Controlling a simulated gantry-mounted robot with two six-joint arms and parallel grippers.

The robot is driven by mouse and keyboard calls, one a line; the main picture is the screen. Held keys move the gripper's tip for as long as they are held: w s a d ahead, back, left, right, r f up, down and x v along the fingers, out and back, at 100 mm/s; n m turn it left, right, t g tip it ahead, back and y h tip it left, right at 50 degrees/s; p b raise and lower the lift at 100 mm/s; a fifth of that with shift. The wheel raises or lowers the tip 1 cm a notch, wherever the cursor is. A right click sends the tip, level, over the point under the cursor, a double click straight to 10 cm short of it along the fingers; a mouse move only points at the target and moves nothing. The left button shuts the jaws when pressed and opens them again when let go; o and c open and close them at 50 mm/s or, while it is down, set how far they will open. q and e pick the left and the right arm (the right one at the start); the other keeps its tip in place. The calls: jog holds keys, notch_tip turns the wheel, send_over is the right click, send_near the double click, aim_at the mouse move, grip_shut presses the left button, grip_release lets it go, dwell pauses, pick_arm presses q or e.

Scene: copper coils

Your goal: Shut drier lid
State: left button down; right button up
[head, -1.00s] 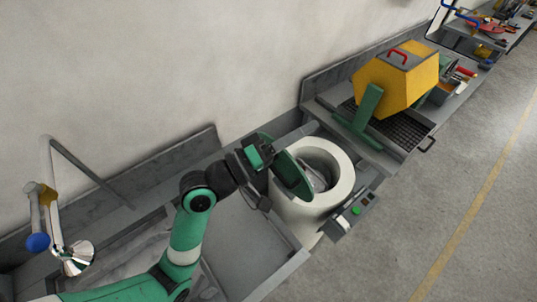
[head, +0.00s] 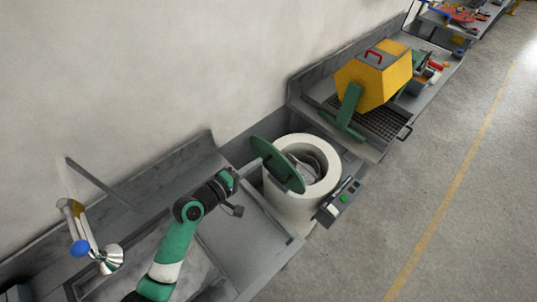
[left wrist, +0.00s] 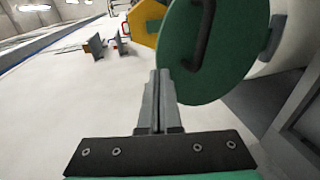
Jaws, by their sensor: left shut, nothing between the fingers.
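The drier (head: 287,208) is a white round tub on the bench in the head view, with an opening at the top. Its green round lid (head: 277,165) stands tilted open at the left of the opening. In the left wrist view the lid (left wrist: 222,60) shows its face with a dark handle (left wrist: 201,35). My left gripper (head: 251,166) is just left of the lid. In the left wrist view its fingers (left wrist: 160,78) are shut and empty, beside the lid's left edge; contact cannot be told. My right gripper is not in view.
A control box with a green button (head: 345,198) is at the drier's front right. A yellow hexagonal drum (head: 372,82) on a green stand is further right. A lamp-like fixture (head: 108,258) is at the lower left. The floor in front is clear.

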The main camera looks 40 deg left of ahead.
aim_at(275, 151)
pick_arm(q)
jog(key=x, duration=0.6)
jog(key=shift+w, duration=0.15)
